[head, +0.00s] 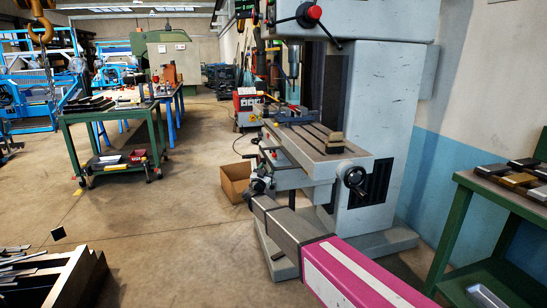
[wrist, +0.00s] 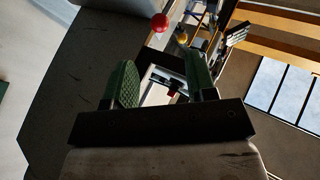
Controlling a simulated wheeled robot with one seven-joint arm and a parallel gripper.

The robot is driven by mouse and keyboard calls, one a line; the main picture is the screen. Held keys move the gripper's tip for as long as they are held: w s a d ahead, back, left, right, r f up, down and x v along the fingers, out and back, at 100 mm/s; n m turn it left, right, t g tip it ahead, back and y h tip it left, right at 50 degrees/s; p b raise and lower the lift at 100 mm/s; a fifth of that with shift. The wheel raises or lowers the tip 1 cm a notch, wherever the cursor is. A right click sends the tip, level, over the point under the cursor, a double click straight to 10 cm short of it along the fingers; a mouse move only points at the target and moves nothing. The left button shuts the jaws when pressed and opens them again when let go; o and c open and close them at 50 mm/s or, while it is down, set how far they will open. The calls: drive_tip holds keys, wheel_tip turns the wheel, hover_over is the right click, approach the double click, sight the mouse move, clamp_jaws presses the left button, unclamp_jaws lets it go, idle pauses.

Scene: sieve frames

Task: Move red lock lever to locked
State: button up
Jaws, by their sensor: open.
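My gripper (wrist: 160,72) is open in the wrist view, with a green pad on each finger and no object clearly held. A small red piece (wrist: 172,93) on a pale part shows in the gap, beyond the fingers. A round red knob (wrist: 161,23) is above the gap, beside a smaller yellow knob (wrist: 182,38). I cannot tell which red part is the lock lever. In the head view the grey milling machine (head: 385,95) has a red-hubbed handle (head: 314,12) at its head. My arm reaches to the left front of its table, where the gripper is small and unclear.
A cardboard box (head: 235,181) stands on the floor to the left. A green bench (head: 490,200) is at right. Open floor lies left.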

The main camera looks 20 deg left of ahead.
sight(273, 156)
drive_tip(key=x, duration=0.9)
drive_tip(key=shift+w, duration=0.2)
drive_tip(key=shift+c, duration=0.3)
